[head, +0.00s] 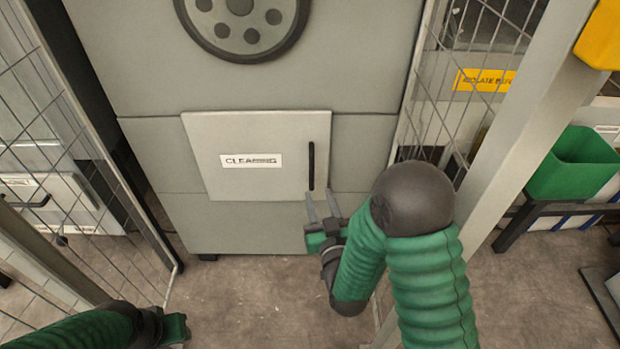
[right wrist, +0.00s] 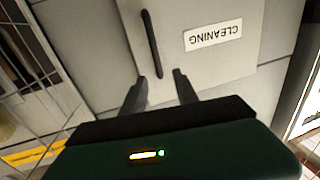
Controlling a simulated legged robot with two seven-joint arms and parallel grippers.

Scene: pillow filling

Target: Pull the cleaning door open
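The cleaning door (head: 255,182) is a light grey panel labelled CLEANING on the front of the grey machine, and it looks shut. Its black vertical handle (head: 311,165) is near the right edge. In the right wrist view the handle (right wrist: 152,44) shows upside down beside the label. My right gripper (head: 319,196) is open, its two fingers apart just below the handle's lower end. In the right wrist view the open fingers (right wrist: 160,78) point at the door, with the handle's end close to the gap between them. My left gripper (head: 180,330) is low at the left, its fingers not clear.
Wire mesh fence panels (head: 75,190) stand on both sides of the machine. A grey post (head: 530,130) rises at the right, with a green bin (head: 575,170) beyond it. The floor (head: 245,290) in front of the machine is clear.

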